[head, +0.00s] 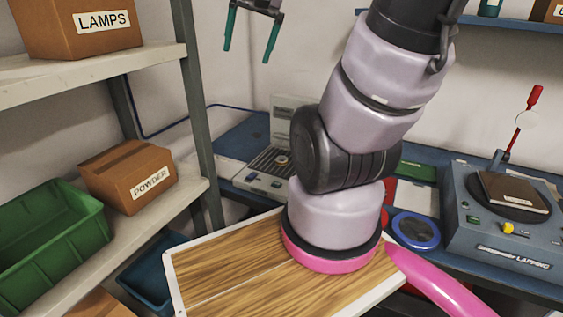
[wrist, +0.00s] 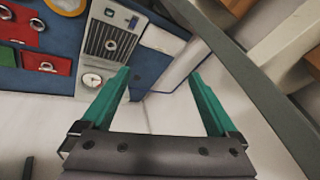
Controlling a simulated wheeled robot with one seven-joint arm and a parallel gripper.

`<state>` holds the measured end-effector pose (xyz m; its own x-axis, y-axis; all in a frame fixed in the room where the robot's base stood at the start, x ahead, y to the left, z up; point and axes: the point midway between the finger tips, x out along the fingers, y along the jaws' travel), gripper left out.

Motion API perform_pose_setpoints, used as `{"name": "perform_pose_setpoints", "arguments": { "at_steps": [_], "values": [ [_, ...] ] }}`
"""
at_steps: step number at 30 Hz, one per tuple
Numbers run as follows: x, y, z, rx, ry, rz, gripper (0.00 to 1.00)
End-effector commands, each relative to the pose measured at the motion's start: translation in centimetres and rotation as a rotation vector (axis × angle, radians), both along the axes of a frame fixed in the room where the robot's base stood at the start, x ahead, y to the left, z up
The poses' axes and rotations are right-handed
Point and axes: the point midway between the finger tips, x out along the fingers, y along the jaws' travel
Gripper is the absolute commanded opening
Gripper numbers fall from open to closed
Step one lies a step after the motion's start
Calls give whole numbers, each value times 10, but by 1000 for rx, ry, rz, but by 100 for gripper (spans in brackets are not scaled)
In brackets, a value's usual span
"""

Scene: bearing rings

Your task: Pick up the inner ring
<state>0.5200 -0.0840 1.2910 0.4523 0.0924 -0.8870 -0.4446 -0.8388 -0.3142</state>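My gripper (head: 248,54) is raised at the top of the head view, with its two teal fingers apart and nothing between them. It is also open and empty in the wrist view (wrist: 158,73). A small metal ring (wrist: 111,45) sits on the slotted plate of a grey device; it shows in the head view (head: 282,160) too. I cannot tell which ring is the inner ring. The gripper is well apart from all of them.
The grey device (head: 262,182) stands on a blue bench, with a lapping machine (head: 505,235) at right. A shelf unit at left holds a powder box (head: 128,178) and a green bin (head: 50,235); its post (head: 199,110) stands left of my gripper. My arm hides part of the bench.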

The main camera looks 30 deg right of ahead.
Motion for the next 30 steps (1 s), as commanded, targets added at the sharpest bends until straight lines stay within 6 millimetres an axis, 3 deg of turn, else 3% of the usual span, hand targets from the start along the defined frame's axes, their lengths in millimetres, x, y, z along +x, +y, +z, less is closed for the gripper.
{"name": "perform_pose_setpoints", "arguments": {
  "at_steps": [6,12,21,30],
  "values": [
    [49,-49,-64,86,201,-208,94],
    [76,-95,-129,218,349,-385,94],
    [88,-158,-232,513,518,-649,94],
    [84,-203,-321,912,597,-907,94]
  ]
}}
